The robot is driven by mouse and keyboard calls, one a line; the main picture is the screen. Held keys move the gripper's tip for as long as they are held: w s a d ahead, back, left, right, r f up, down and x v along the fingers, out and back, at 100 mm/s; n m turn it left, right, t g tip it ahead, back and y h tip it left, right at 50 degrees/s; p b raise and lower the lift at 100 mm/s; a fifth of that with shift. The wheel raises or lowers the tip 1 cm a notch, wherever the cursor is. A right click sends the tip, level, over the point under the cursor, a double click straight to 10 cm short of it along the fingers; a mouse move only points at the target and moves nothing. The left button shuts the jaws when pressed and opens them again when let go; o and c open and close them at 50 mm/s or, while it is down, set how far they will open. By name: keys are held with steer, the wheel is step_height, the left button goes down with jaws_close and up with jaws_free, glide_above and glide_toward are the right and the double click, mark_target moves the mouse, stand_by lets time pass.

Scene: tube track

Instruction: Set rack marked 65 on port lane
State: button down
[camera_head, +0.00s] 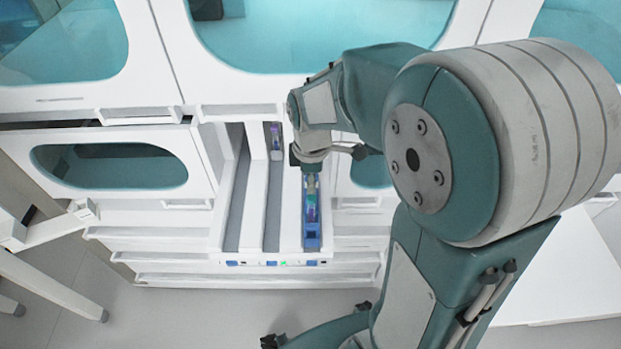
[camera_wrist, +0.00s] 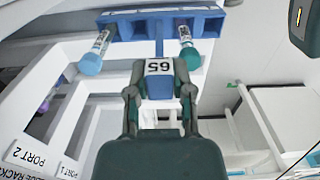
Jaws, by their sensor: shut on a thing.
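The blue rack (camera_wrist: 125,31) bears a white label (camera_wrist: 159,67) reading 65, upside down in the wrist view. My gripper (camera_wrist: 160,85) is shut on the rack's tab at the label. In the head view the rack (camera_head: 312,240) is at the right side of the white lane unit, below my gripper (camera_head: 311,166). Whether it rests in a lane or hangs above it, I cannot tell. Labels PORT 2 (camera_wrist: 28,157) and PORT 1 (camera_wrist: 68,169) show at the lower left of the wrist view.
Another rack with a purple tube (camera_head: 276,137) stands at the far end of the middle lane. The left lane (camera_head: 237,205) looks empty. White dividers separate the lanes. Small blue and green lights (camera_head: 283,263) line the front edge. A white-legged stand (camera_head: 45,275) is at the left.

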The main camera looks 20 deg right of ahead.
steer(key=shift+f, duration=0.7)
stand_by(0.3)
steer(key=shift+c, duration=2.1)
jaws_free()
steer(key=shift+r, duration=0.1)
step_height(320, 180, up, 12)
steer(key=shift+f, duration=0.15)
